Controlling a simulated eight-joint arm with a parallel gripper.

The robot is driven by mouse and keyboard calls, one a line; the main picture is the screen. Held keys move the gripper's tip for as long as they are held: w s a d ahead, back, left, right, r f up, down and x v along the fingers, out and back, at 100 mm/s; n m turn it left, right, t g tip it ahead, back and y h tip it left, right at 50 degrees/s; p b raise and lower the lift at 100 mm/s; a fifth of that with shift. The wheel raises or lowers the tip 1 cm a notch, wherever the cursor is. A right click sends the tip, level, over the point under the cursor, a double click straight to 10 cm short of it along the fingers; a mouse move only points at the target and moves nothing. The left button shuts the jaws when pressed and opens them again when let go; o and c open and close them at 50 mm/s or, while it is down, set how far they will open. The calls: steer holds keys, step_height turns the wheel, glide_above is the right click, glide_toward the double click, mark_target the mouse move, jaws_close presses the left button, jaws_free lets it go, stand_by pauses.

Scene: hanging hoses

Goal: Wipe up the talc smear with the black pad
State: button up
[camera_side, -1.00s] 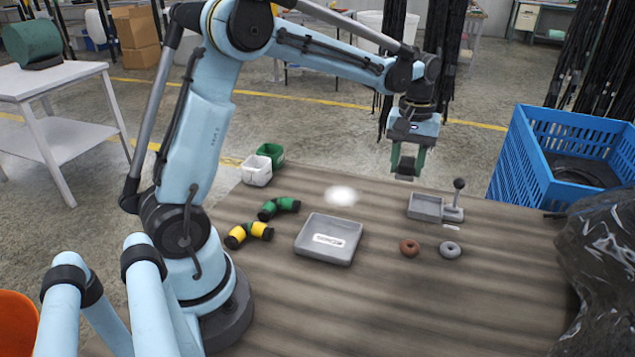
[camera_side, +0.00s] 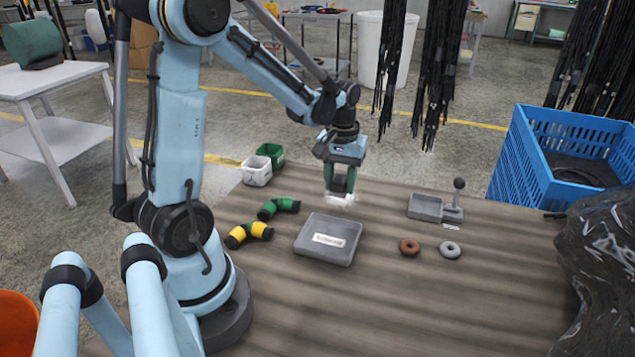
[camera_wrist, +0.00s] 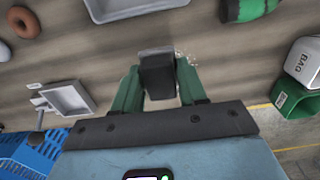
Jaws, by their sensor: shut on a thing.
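My gripper (camera_side: 340,186) is low over the wooden table and shut on the black pad (camera_wrist: 158,75). In the wrist view the dark pad sits between the two green fingers. In the side view the pad (camera_side: 338,183) shows only as a dark patch between them. The white talc smear (camera_side: 341,201) lies right at and under the fingertips, partly hidden by them. In the wrist view a few white specks (camera_wrist: 184,62) show beside the pad. I cannot tell for sure whether the pad touches the table.
A grey labelled tray (camera_side: 328,240) lies just in front of the smear. Green (camera_side: 278,207) and yellow (camera_side: 249,233) hose elbows lie to its left. White (camera_side: 257,172) and green (camera_side: 271,154) bins stand behind-left. A grey dish with a lever (camera_side: 426,207) and two rings (camera_side: 409,248) lie right.

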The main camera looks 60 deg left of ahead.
mark_target(332, 208)
steer(key=shift+f, duration=1.6)
steer(key=shift+w+a+f, duration=0.15)
steer(key=shift+w+f, duration=0.05)
steer(key=shift+f, duration=0.65)
steer(key=shift+c, duration=0.3)
steer(key=shift+w+a, duration=3.4)
steer(key=shift+a, duration=0.05)
steer(key=shift+s+d+f, duration=0.1)
steer(key=shift+s+d, duration=3.5)
steer(key=shift+s+a, duration=0.5)
steer(key=shift+s, duration=0.05)
steer(key=shift+w+a, duration=0.15)
steer(key=shift+a, duration=0.1)
steer(key=shift+w+a, duration=3.3)
steer(key=shift+s+d, duration=3.5)
steer(key=shift+d, duration=0.05)
steer(key=shift+r, duration=4.2)
